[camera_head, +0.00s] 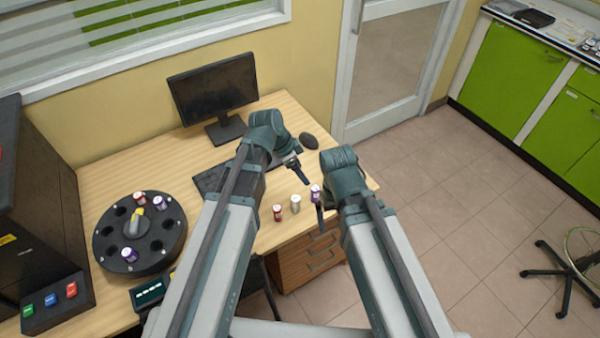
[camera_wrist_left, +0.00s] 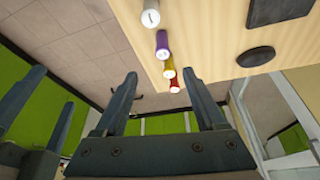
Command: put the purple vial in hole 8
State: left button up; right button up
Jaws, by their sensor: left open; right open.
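The purple vial (camera_head: 315,193) stands upright near the front edge of the wooden desk, beside the right gripper (camera_head: 319,212). It also shows in the left wrist view (camera_wrist_left: 162,45), between a white-topped vial (camera_wrist_left: 150,18) and a yellowish one (camera_wrist_left: 169,68). The left gripper (camera_head: 299,172) is over the desk, behind and left of the purple vial; its open, empty fingers show in the left wrist view (camera_wrist_left: 160,70). The right gripper is open, partly hidden by its arm. The round black rotor (camera_head: 108,256) lies on the desk's left; its hole numbers are unreadable.
A red vial (camera_head: 277,212) and a pale vial (camera_head: 295,204) stand left of the purple one. The rotor holds a red vial (camera_head: 139,197) and two purple ones (camera_head: 159,203) (camera_head: 129,254). A monitor (camera_head: 213,92), keyboard (camera_head: 212,178) and mouse (camera_head: 308,140) are behind.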

pick_arm(q)
jog(key=b, duration=0.8)
send_near(315, 188)
jog(key=x, duration=0.4)
jog(key=shift+w+a+f, duration=0.1)
jog(key=shift+a+f, duration=0.1)
jog(key=shift+f, duration=0.25)
jog(key=b+x, duration=0.1)
jog(key=x, duration=0.1)
jog(key=b+x, duration=0.1)
jog(key=b, duration=0.1)
jog(key=b+x, duration=0.1)
jog(key=x, duration=0.1)
jog(key=shift+d+f+b, duration=0.2)
jog(key=shift+d+b, duration=0.15)
jog(key=shift+b, duration=0.05)
jog(key=shift+r, duration=0.1)
jog(key=shift+c, duration=0.3)
grip_shut()
